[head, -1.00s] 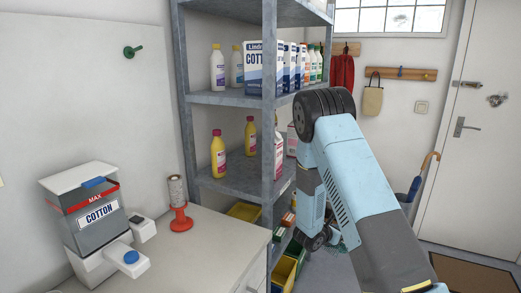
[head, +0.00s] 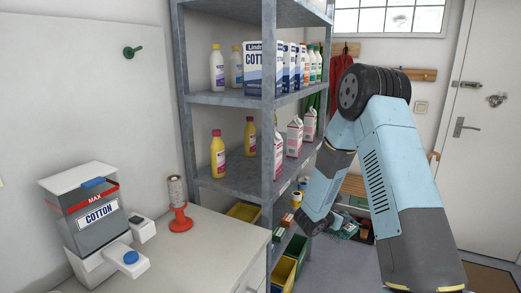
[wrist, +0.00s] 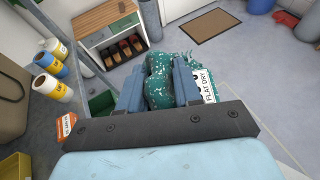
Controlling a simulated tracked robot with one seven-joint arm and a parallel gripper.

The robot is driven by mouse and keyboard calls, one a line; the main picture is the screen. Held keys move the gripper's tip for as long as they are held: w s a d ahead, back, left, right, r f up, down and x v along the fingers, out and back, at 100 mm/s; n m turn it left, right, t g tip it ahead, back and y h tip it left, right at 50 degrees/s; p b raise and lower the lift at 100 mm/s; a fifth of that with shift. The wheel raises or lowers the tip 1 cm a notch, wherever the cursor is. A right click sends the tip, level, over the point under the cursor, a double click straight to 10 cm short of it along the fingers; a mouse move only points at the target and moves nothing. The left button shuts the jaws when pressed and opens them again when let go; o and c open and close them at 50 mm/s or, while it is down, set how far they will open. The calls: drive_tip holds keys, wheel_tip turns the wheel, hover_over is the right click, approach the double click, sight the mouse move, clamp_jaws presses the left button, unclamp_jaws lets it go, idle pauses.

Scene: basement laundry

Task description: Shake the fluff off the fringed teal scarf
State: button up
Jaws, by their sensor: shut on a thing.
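The teal scarf (wrist: 161,80) is bunched between the two blue-grey fingers of my gripper (wrist: 158,88) in the wrist view. White flecks of fluff dot its surface. A white tag reading "FLAT DRY" (wrist: 208,86) shows beside the right finger. My gripper is shut on the scarf. The lower part of the scarf and its fringe are not clearly seen in the wrist view. In the head view, teal cloth (head: 348,230) shows low, beside the end of my arm, which partly blocks the view.
A metal shelf (head: 226,176) with bottles and cartons stands left of my arm. A counter (head: 200,245) holds a cotton dispenser (head: 95,215) and a red-based roll (head: 178,200). A shoe bench (wrist: 112,28) and a doormat (wrist: 214,26) lie beyond the scarf. Open floor (wrist: 255,85) is at right.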

wheel_tip(320, 180, down, 6)
drive_tip(key=shift+f, duration=0.15)
wheel_tip(320, 180, up, 6)
drive_tip(key=shift+r, duration=0.15)
drive_tip(key=shift+f, duration=3.35)
drive_tip(key=shift+r, duration=0.2)
